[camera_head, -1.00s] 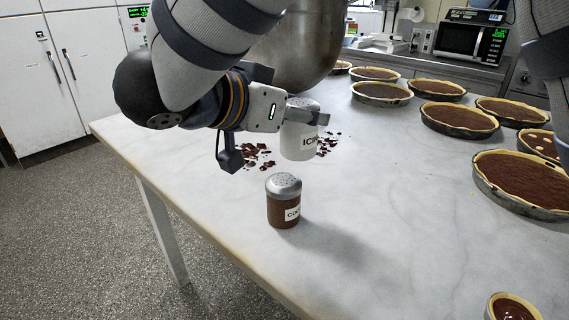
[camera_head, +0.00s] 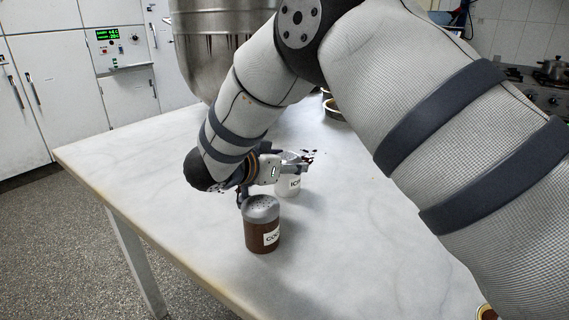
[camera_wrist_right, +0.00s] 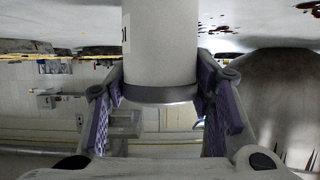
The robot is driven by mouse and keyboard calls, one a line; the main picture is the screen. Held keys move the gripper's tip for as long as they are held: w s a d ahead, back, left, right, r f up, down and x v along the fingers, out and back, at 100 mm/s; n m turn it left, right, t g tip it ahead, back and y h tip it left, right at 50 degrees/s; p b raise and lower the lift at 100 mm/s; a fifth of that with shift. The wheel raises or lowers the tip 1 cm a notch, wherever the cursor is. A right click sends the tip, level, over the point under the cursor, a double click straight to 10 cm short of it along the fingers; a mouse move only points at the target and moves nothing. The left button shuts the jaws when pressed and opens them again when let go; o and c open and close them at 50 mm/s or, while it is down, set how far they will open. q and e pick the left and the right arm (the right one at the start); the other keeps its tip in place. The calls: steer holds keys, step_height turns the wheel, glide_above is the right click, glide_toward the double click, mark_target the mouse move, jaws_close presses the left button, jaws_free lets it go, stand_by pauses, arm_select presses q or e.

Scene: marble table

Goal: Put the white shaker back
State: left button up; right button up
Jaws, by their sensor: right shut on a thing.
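The white shaker (camera_head: 288,187), with dark lettering and a grey lid, is upright in my right gripper (camera_head: 293,166). In the right wrist view the shaker (camera_wrist_right: 160,45) stands between the two purple finger pads, which close on it near its grey rim. Its far end runs out of that picture, so I cannot tell whether its base touches the table. A brown shaker (camera_head: 262,236) with a perforated grey lid and a white label stands upright on the marble table, nearer to the camera. My left gripper is not in view.
Dark chocolate bits (camera_head: 308,155) lie behind the white shaker. A large steel bowl (camera_head: 207,50) hangs at the back. My right arm hides much of the table's right side.

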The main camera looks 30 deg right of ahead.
steer(key=o, duration=1.4)
steer(key=shift+f, duration=0.3)
steer(key=v, duration=1.2)
steer(key=shift+s+r, duration=0.2)
steer(key=shift+r, duration=0.1)
